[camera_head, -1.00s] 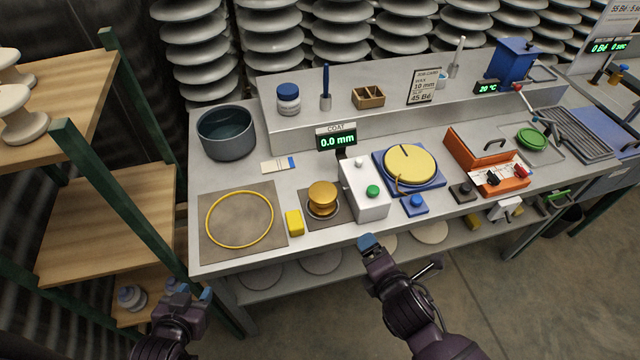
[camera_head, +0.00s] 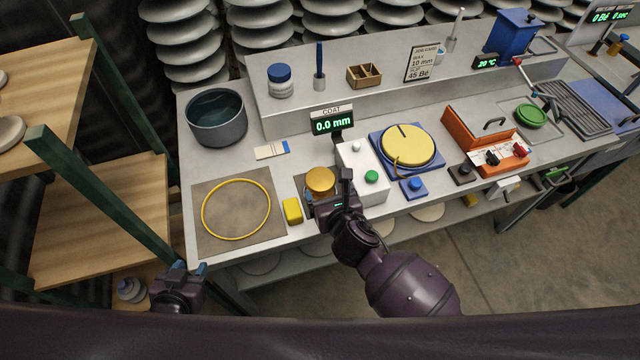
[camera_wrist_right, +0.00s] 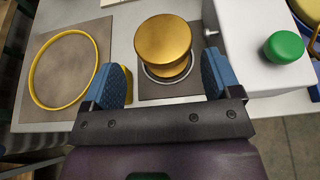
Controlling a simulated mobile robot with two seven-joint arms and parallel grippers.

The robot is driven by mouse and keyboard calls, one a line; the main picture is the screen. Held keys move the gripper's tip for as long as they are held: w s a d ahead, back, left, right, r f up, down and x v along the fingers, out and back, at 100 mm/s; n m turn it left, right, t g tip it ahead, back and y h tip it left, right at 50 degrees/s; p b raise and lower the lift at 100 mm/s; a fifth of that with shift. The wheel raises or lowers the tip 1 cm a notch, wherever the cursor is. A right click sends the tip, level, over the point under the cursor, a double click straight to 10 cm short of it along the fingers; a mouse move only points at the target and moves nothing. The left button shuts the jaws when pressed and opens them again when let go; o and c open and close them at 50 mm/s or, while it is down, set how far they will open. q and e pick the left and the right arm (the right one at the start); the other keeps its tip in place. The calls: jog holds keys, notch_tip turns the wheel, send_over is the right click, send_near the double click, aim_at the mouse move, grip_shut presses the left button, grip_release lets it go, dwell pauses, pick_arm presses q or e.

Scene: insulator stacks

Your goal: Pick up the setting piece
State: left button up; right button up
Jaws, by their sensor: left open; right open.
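The setting piece, which I take to be the gold spool-shaped piece (camera_head: 320,180), stands upright on a dark square plate left of the white box. In the right wrist view the gold piece (camera_wrist_right: 164,42) sits in a ring, just ahead of and between my spread blue fingertips. My right gripper (camera_wrist_right: 168,80) is open and empty; in the head view the right gripper (camera_head: 328,200) partly hides the piece's lower part and its plate. My left gripper (camera_head: 188,272) is low at the left, off the bench's front edge, open and empty.
A white box (camera_head: 360,180) with a green button stands close to the right of the piece. A yellow block (camera_head: 292,210) and a yellow ring (camera_head: 236,240) on a brown mat lie to the left. A dark pot (camera_head: 216,122) stands behind.

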aim_at(321, 182)
jog(key=shift+f+x, duration=0.15)
jog(key=shift+x, duration=1.3)
jog(key=shift+f+x, duration=0.15)
jog(key=shift+x, duration=1.25)
jog(key=shift+d, duration=0.1)
jog(key=shift+r, duration=0.1)
jog(key=c, duration=0.8)
